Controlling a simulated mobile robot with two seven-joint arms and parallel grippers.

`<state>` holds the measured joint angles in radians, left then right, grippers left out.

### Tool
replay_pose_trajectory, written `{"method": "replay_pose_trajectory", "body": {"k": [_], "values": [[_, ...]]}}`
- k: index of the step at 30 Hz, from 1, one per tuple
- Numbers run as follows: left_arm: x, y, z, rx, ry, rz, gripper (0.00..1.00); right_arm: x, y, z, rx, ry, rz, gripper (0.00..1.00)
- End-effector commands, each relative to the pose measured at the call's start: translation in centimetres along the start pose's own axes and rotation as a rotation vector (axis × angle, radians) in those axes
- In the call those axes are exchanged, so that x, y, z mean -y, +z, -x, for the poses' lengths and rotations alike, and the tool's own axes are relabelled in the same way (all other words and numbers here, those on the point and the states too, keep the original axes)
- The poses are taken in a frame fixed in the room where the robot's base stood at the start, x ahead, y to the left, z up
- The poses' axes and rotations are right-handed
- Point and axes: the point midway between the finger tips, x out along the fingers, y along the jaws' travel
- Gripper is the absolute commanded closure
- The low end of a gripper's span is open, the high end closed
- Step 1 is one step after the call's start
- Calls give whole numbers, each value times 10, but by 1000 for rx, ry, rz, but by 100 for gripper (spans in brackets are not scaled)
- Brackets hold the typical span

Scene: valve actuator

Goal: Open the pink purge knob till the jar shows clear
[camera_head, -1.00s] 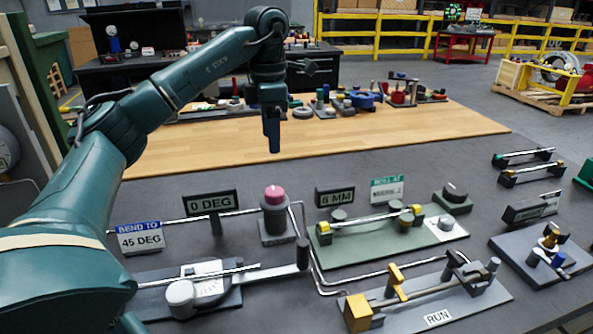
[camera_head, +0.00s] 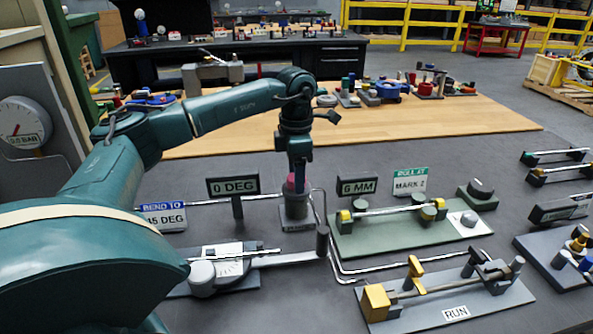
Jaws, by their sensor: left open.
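The pink knob (camera_head: 290,183) sits on top of a dark grey cylindrical post (camera_head: 296,208) on a small base plate, near the middle of the head view. My left gripper (camera_head: 298,180) points straight down at the knob, in front of its right part in the picture. It is open; whether the knob lies between its fingers or touches them I cannot tell. No jar with visible contents can be made out. My right gripper is not in view.
A "0 DEG" sign (camera_head: 233,186) stands left of the knob, a "6 MM" sign (camera_head: 359,186) right of it. A green fixture plate (camera_head: 375,241) and a "RUN" fixture (camera_head: 455,313) are to the right. A gauge (camera_head: 22,124) is at far left. Thin pipes run around the post.

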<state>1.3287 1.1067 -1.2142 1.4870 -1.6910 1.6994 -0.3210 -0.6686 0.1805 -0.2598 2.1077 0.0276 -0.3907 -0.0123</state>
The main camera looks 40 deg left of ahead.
Motion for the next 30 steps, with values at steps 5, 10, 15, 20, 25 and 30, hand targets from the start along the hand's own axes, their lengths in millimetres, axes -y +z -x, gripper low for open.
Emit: {"method": "replay_pose_trajectory", "body": {"k": [5, 10, 15, 20, 25, 30], "values": [[0, 0, -1, 0, 0, 0, 39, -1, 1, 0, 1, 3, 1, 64], [0, 0, -1, 0, 0, 0, 47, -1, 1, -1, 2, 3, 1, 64], [0, 0, -1, 0, 0, 0, 61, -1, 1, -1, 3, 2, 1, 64], [0, 0, 0, 0, 0, 0, 74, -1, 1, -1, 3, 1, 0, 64], [0, 0, 0, 0, -1, -1, 84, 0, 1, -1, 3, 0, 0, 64], [0, 0, 0, 0, -1, -16, 84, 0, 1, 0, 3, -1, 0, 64]]}}
